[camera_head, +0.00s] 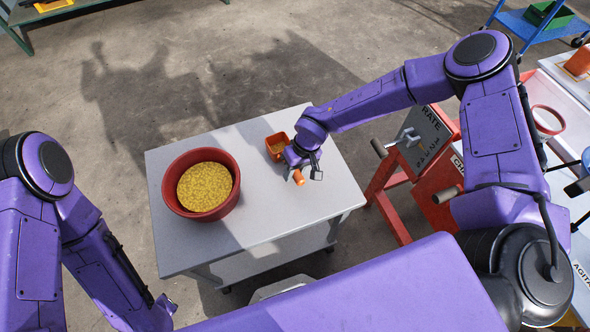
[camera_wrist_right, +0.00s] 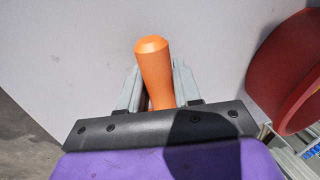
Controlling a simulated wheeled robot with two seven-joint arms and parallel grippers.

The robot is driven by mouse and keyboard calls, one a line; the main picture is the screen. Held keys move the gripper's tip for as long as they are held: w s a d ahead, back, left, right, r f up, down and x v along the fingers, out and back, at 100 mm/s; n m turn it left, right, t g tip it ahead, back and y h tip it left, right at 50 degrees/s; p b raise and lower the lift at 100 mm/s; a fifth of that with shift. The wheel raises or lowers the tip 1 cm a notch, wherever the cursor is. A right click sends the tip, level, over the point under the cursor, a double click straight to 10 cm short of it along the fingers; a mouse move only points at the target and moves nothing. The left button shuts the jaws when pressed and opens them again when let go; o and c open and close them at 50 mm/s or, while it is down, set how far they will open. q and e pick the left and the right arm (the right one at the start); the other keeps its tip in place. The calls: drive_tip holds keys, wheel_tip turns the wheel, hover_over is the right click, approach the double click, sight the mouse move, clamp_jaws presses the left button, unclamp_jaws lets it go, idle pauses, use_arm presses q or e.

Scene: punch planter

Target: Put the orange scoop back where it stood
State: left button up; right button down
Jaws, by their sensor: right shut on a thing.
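The orange scoop (camera_head: 277,146) is at the right part of the grey table, its square bowl showing in the head view just beyond my right gripper (camera_head: 297,170). The bowl's inside looks yellowish-brown. My right gripper is shut on the scoop's round handle, whose end sticks out toward me. The handle also shows in the right wrist view (camera_wrist_right: 153,70), between the two grey fingers. Whether the scoop touches the table top, I cannot tell. My left arm hangs at the left; its gripper (camera_head: 165,304) shows only slightly at the lower edge, its jaws unclear.
A red round pot (camera_head: 228,199) filled with yellow grains stands on the left half of the grey table (camera_head: 270,232). A red-framed stand with a grey panel (camera_head: 421,140) is close to the table's right. The table's front right is clear.

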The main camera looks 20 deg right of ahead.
drive_tip(key=c, duration=0.7)
unclamp_jaws()
drive_tip(key=v, duration=1)
drive_tip(key=shift+r, duration=0.25)
drive_tip(key=shift+d, duration=0.1)
